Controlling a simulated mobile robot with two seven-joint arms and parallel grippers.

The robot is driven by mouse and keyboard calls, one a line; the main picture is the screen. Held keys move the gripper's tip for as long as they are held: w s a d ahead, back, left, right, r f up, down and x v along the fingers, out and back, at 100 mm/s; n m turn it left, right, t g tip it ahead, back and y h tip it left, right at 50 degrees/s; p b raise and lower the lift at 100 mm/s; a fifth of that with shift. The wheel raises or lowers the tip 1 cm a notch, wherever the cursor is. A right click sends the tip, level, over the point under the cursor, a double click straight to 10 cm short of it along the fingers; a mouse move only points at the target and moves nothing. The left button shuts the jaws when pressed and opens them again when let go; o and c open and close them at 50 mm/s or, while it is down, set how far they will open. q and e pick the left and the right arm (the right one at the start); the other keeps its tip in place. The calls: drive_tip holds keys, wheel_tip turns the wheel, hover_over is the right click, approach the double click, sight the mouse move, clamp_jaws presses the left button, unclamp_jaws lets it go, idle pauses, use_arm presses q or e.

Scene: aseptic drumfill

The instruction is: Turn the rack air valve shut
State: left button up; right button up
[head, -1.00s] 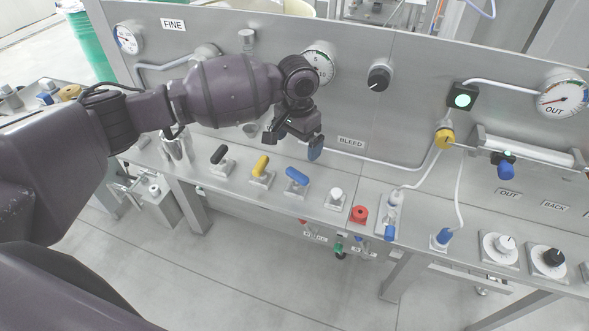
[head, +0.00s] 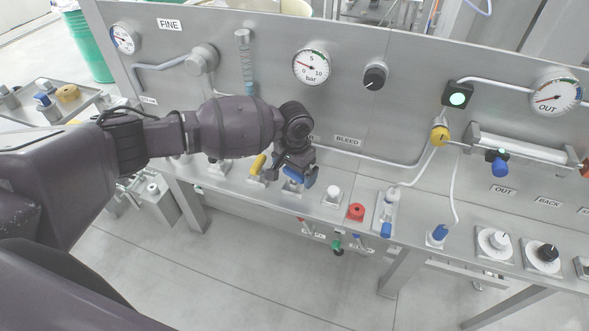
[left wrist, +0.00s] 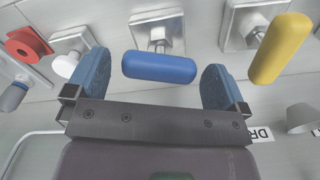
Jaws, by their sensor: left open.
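A valve with a blue bar handle (left wrist: 160,66) stands on the steel bench ledge. In the left wrist view the handle lies crosswise between the two blue fingertips of my left gripper (head: 292,178), with a gap on each side. My left gripper is open and empty, low over this valve. In the head view the gripper and wrist largely hide the blue handle. No label I can read names it as the rack air valve. My right gripper is in neither view.
A yellow-handled valve (head: 257,166) stands close to the left of my gripper. A white knob (head: 333,192) and a red knob (head: 356,211) stand to the right. Behind rises the steel panel with a bar gauge (head: 312,67) and a BLEED label (head: 347,141).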

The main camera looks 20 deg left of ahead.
use_arm(q)
drive_tip(key=shift+f, duration=0.1)
drive_tip(key=c, duration=0.9)
drive_tip(key=m, duration=0.6)
drive_tip(key=shift+m, duration=0.4)
drive_tip(key=m, duration=0.3)
drive_tip(key=shift+m, duration=2.1)
